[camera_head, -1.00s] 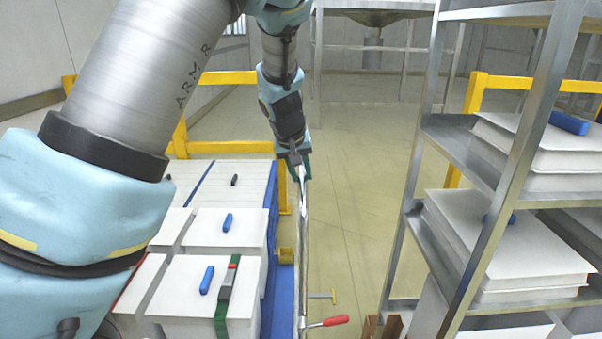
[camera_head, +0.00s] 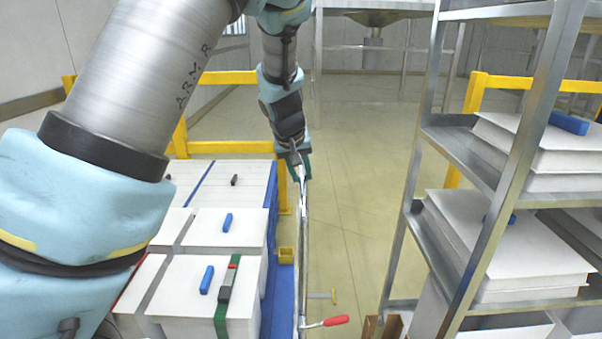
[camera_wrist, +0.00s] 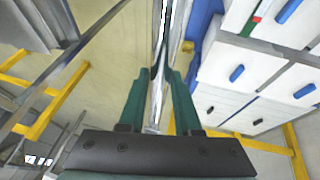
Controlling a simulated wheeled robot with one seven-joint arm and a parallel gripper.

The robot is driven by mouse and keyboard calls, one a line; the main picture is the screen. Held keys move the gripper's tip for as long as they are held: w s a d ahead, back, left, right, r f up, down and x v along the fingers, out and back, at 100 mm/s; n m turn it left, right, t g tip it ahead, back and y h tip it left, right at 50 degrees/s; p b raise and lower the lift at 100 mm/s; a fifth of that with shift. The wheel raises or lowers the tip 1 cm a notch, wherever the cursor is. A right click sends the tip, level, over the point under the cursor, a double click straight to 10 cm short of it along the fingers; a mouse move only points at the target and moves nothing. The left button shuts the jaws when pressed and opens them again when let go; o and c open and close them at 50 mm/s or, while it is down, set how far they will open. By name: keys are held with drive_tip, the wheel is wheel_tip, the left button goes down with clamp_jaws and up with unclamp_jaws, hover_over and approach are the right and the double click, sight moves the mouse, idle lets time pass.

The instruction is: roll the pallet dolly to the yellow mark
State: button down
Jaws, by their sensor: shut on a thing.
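The pallet dolly (camera_head: 284,300) is a blue base at the lower left of the head view, loaded with white boxes (camera_head: 212,290). A shiny metal handle bar (camera_head: 303,235) stands along its right side. My gripper (camera_head: 301,168) is at the upper end of this bar. In the wrist view its green fingers (camera_wrist: 160,88) are shut on the metal bar (camera_wrist: 161,55), one on each side. The dolly's wheels are hidden.
A metal shelf rack (camera_head: 424,170) with white boxes and blue items stands on the right. Yellow rails (camera_head: 222,147) stand behind the dolly. A red-handled lever (camera_head: 336,321) sticks out low beside the bar. The floor (camera_head: 355,190) between dolly and rack is clear.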

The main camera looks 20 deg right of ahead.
idle(0.3)
drive_tip(key=shift+s+d, duration=0.2)
drive_tip(key=shift+d, duration=0.2)
drive_tip(key=c, duration=0.6)
unclamp_jaws()
drive_tip(key=v, duration=1)
drive_tip(key=shift+a+r, duration=0.2)
drive_tip(key=shift+r, duration=0.15)
drive_tip(key=shift+s, duration=0.1)
